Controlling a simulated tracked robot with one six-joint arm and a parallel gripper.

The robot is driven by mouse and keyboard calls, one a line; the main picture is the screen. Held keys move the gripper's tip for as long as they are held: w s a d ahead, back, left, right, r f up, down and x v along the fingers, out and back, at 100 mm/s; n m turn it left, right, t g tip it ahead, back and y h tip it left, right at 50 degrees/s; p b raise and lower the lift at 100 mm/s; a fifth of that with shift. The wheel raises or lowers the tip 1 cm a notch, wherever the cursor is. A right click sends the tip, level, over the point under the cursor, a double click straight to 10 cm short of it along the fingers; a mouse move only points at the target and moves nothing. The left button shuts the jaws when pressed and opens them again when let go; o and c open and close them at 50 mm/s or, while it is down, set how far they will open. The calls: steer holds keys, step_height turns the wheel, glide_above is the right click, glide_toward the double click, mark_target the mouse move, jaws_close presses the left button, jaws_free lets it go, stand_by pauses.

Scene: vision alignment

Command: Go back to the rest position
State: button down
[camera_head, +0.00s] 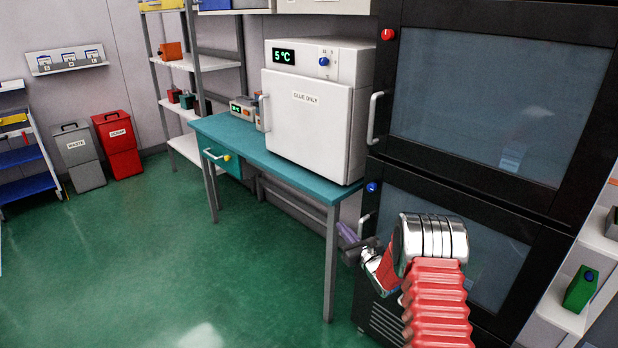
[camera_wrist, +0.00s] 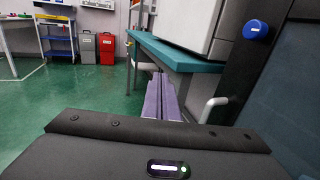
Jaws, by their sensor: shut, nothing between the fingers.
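My gripper (camera_head: 347,232) shows in the head view just left of the black cabinet's lower door, partly hidden by my red and chrome arm. In the wrist view its two purple fingers (camera_wrist: 161,90) point away from the camera and lie side by side. They are shut with nothing between them. The gripper is near the right end of the teal table, below the level of its top.
The black two-door cabinet (camera_head: 470,195) is close on the right. The teal table (camera_head: 285,160) carries a white "GLUE ONLY" box (camera_head: 305,110). A grey bin (camera_head: 80,150) and a red bin (camera_head: 118,140) stand at the back. The green floor (camera_head: 150,260) is open on the left.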

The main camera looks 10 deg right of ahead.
steer(key=s+a+f+n+g+y, duration=0.45)
steer(key=s+a+n+g, duration=0.2)
steer(key=s+a, duration=0.2)
steer(key=s+a+r+n+g, duration=0.3)
steer(key=s+a+n, duration=0.15)
steer(key=s, duration=0.35)
steer(key=s+a+r+n+g, duration=0.2)
steer(key=s+a+n+g, duration=0.15)
steer(key=s+n, duration=0.35)
steer(key=s+d+r+n+g+h, duration=0.1)
steer(key=s+d+r+n+h, duration=0.15)
steer(key=s, duration=0.45)
steer(key=s+d+r+n+g+h, duration=0.1)
steer(key=s+r+n+h, duration=0.1)
steer(key=s+r+n, duration=0.35)
steer(key=s+d+r+n+g+h, duration=0.1)
steer(key=s+d+r+n+h, duration=0.1)
steer(key=s, duration=0.7)
steer(key=s+d+r+n+t+h, duration=0.3)
steer(key=s+r, duration=0.5)
steer(key=r, duration=0.3)
steer(key=shift+d+r+n+t, duration=0.15)
steer(key=shift+r+n+t, duration=0.25)
steer(key=shift+n+t, duration=0.3)
steer(key=c, duration=2.5)
jaws_free()
steer(key=shift+c, duration=0.2)
